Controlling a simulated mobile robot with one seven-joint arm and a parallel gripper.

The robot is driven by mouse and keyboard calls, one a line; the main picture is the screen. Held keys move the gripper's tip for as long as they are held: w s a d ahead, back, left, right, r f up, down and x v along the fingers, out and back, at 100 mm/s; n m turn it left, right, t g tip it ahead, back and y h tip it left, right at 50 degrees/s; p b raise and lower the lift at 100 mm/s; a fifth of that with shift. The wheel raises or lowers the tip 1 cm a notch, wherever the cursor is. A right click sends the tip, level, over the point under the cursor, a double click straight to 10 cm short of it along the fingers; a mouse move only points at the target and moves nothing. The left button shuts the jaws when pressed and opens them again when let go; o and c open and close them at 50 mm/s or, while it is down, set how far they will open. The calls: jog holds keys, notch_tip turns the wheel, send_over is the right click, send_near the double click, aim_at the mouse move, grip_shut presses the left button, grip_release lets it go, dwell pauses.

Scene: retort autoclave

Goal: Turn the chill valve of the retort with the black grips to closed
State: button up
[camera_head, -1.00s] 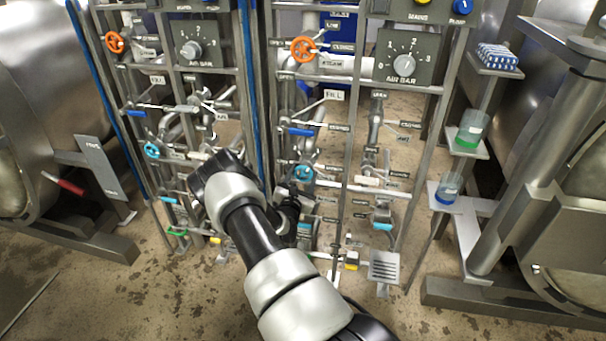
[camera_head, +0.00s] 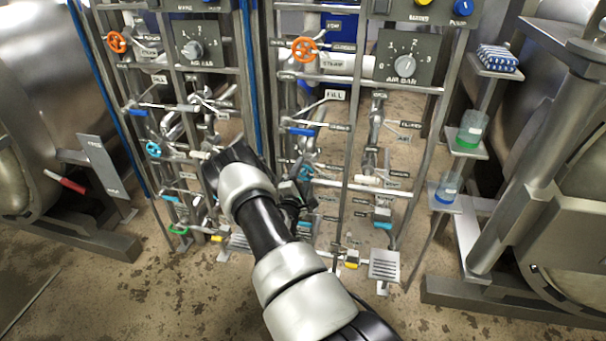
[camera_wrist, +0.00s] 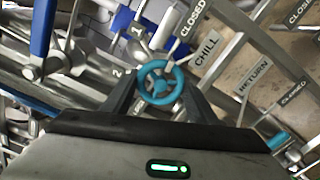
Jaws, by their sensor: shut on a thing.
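A teal handwheel (camera_wrist: 160,82) with spokes sits between the fingers of my gripper (camera_wrist: 160,90) in the wrist view. The gripper is shut on it. A CHILL sign (camera_wrist: 207,48) stands just right of the wheel, with a CLOSED sign (camera_wrist: 192,18) above and small number tags 1 and 2 to the left. In the head view the same wheel (camera_head: 306,172) is on the right-hand pipe panel, partly covered by my gripper (camera_head: 299,190). A red-gripped lever (camera_head: 68,184) shows on the left retort; I cannot make out black grips.
The left panel has another teal wheel (camera_head: 153,149). Orange wheels (camera_head: 304,50) sit higher, with blue-handled levers and pipes around my gripper. Upright bars of the frame stand close on both sides. Cups on small shelves (camera_head: 466,152) stand at the right.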

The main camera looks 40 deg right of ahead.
jog(key=shift+m, duration=0.6)
jog(key=o, duration=1.1)
jog(key=p+v, duration=0.2)
jog(key=v, duration=1.5)
jog(key=shift+s+a, duration=0.15)
jog(key=shift+s, duration=0.1)
